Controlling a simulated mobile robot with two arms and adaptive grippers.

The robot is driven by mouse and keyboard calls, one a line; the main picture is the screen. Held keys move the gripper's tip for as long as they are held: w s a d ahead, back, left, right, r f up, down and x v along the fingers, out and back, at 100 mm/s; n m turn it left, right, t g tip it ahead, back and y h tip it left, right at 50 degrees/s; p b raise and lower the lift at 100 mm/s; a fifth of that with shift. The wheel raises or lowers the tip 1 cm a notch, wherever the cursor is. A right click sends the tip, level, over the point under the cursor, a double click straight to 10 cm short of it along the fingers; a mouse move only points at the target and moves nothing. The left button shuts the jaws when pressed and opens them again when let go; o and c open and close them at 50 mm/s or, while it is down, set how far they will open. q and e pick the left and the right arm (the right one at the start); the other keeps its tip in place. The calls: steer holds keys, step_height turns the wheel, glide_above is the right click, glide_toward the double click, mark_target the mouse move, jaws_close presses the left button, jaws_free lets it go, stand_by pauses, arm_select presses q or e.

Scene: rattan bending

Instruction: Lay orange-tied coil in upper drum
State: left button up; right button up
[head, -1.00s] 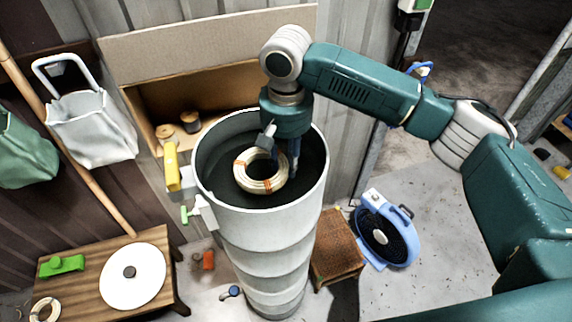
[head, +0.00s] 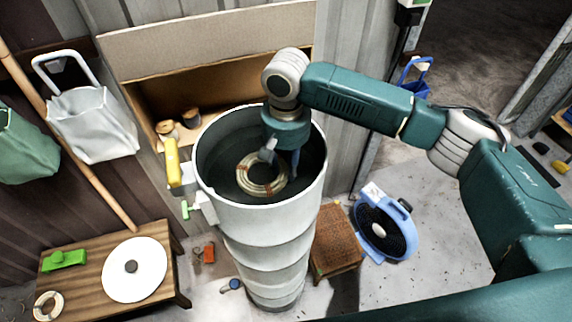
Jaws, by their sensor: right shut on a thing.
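The orange-tied coil (head: 246,182) is a pale ring of rattan with orange ties, inside the mouth of the tall grey drum (head: 262,225). My right gripper (head: 281,168) reaches down into the drum and is shut on the coil's right side. The coil sits below the rim, in shade. Whether it touches the drum's floor, I cannot tell. My left gripper is out of view.
A wooden table (head: 85,281) at lower left bears a white round lid (head: 134,269), a green object (head: 64,260) and another pale coil (head: 47,306). A yellow part (head: 173,163) stands by the drum's left rim. A brown stool (head: 336,238) and blue fan (head: 385,229) stand right of it.

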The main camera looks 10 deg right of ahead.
steer(key=o, duration=1.2)
steer(key=shift+c, duration=0.2)
steer(key=shift+r, duration=0.1)
steer(key=shift+r, duration=0.35)
step_height(320, 180, up, 12)
steer(key=b, duration=0.4)
steer(key=shift+r+b, duration=0.25)
steer(key=shift+b, duration=0.05)
steer(key=shift+f, duration=0.1)
